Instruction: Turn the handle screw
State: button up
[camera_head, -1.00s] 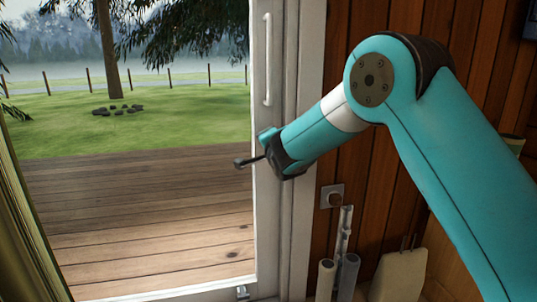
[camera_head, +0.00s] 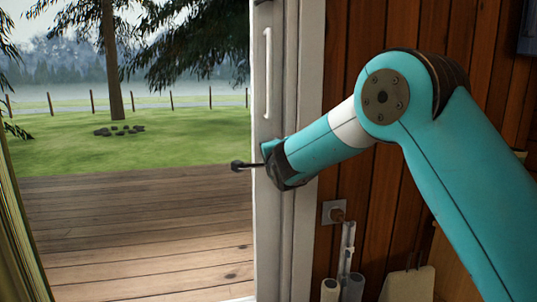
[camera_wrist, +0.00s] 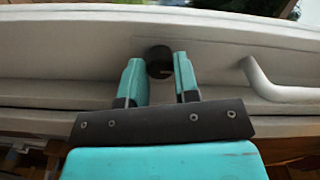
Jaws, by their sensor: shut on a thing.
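The handle screw (camera_wrist: 158,62) is a short, dark round knob on the white door frame, seen in the wrist view. My gripper (camera_wrist: 160,76) has its two teal fingers on either side of the knob and is shut on it. In the head view my gripper (camera_head: 284,165) is against the white door frame (camera_head: 272,222), below the long white pull handle (camera_head: 267,72).
The white pull handle also shows right of the fingers in the wrist view (camera_wrist: 280,84). A socket plate (camera_head: 333,212) and upright pipes (camera_head: 345,270) stand by the wood wall at right. A wooden deck (camera_head: 140,225) and lawn lie beyond the glass.

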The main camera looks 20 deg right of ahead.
jog(key=o, duration=0.9)
jog(key=shift+d, duration=0.1)
jog(key=s, duration=1.7)
jog(key=shift+s, duration=0.25)
